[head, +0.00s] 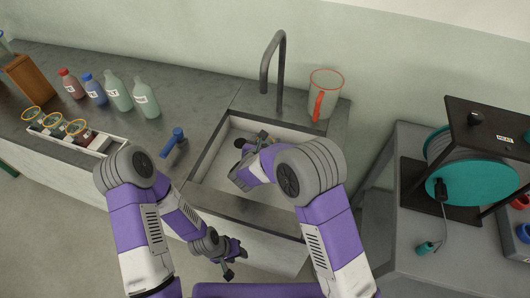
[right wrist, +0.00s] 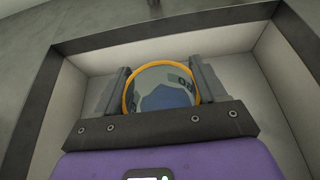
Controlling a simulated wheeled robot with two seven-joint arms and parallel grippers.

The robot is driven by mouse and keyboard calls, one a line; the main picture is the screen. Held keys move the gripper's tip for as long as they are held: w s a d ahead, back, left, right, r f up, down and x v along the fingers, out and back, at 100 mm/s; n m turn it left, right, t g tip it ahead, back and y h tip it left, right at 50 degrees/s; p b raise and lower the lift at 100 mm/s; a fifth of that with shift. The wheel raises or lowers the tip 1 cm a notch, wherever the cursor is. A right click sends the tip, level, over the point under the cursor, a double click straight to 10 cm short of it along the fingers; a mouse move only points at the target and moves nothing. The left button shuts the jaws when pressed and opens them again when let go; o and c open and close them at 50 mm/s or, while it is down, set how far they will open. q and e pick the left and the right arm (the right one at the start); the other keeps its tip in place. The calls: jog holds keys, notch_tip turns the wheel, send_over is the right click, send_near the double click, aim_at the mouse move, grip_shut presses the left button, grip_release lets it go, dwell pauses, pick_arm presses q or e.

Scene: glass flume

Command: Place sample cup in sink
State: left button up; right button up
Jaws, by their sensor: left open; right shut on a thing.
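The sample cup (right wrist: 162,88), clear with an orange rim and a printed label, sits between the two fingers of my right gripper in the right wrist view. My right gripper (right wrist: 161,85) is shut on it. The pale walls of the sink (right wrist: 242,72) surround the cup in that view. In the head view my right gripper (head: 250,143) is over the sink basin (head: 212,160), and my arm hides the cup there. Whether the cup touches the sink floor cannot be told. My left gripper (head: 229,264) is open and empty, low in front of the counter.
A grey tap (head: 265,70) arches behind the sink, with a red-handled jug (head: 323,95) to its right. A white tray (head: 103,144) with yellow-rimmed cups and several bottles (head: 118,92) stand further left.

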notch_tip(320, 180, down, 4)
jog(key=shift+r+b, duration=0.1)
jog(key=shift+b, duration=0.4)
jog(key=o, duration=1)
jog(key=shift+o, duration=0.2)
jog(key=shift+s+a+r, duration=0.1)
jog(key=shift+s+r, duration=0.05)
jog(key=p+v, duration=0.2)
jog(key=v, duration=0.9)
jog(key=shift+s, duration=0.35)
